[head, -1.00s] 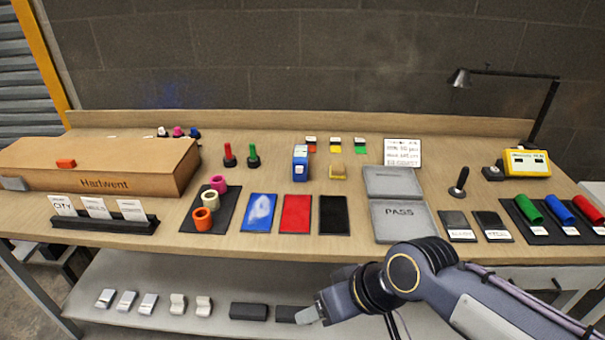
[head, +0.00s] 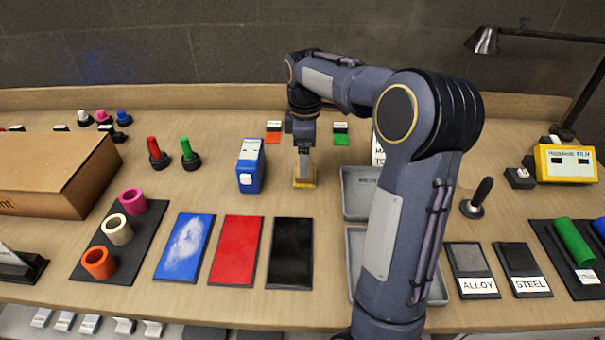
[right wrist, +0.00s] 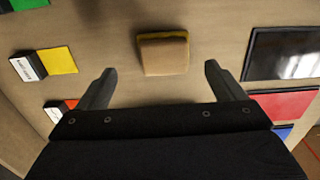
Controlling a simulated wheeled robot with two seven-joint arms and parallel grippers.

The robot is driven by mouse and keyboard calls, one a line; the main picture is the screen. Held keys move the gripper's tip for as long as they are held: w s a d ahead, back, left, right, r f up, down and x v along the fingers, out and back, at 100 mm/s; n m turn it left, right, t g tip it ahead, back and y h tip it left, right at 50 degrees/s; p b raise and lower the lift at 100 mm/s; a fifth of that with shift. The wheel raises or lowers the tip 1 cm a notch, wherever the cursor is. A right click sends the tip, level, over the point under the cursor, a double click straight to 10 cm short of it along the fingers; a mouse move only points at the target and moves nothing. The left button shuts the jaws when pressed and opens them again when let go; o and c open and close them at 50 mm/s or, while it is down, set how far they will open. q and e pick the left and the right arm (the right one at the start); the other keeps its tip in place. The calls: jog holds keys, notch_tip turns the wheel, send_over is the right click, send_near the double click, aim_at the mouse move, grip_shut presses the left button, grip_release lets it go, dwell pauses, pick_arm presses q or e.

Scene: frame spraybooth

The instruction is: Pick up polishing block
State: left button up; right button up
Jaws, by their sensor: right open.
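The polishing block is a small tan block on a yellow base (head: 304,181). It sits on the table behind the red and black pads, right of the blue box. In the right wrist view the block (right wrist: 163,55) lies just ahead of the fingertips, centred between them. My right gripper (head: 305,160) points down over the block and covers part of it in the head view. Its two fingers (right wrist: 159,74) are wide apart and nothing is between them. I cannot tell the exact height above the block. My left gripper is not in view.
A blue box (head: 250,166) stands close left of the block. Blue, red (head: 238,250) and black (head: 291,252) pads lie in front. Grey trays (head: 357,192) at right are partly hidden by my arm. Green and red pegs (head: 188,154) stand at left. Bare table surrounds the block.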

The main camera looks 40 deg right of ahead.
jog(key=f, duration=0.5)
jog(key=shift+s+a+f, duration=0.2)
jog(key=shift+s, duration=0.05)
jog(key=c, duration=1.1)
jog(key=shift+r, duration=0.15)
